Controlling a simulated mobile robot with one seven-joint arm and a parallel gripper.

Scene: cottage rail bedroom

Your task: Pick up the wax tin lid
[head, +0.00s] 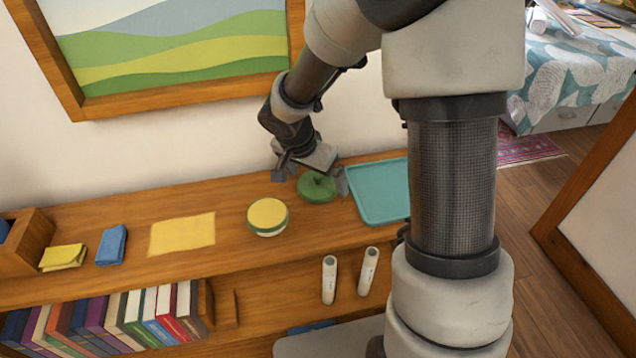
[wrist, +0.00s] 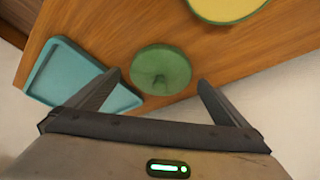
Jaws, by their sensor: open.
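In the wrist view my gripper (wrist: 152,85) shows both fingers apart, with nothing held. The round tin (head: 267,216) has a yellow top and a green and white side. I cannot tell the exact height of the fingertips above the shelf.
The teal tray (head: 382,192) sits close to the right of the lid. A yellow cloth (head: 182,234), a folded blue cloth (head: 111,245) and a folded yellow cloth (head: 63,257) lie farther left. Two white cylinders (head: 329,279) and several books (head: 135,318) are on the lower shelf.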

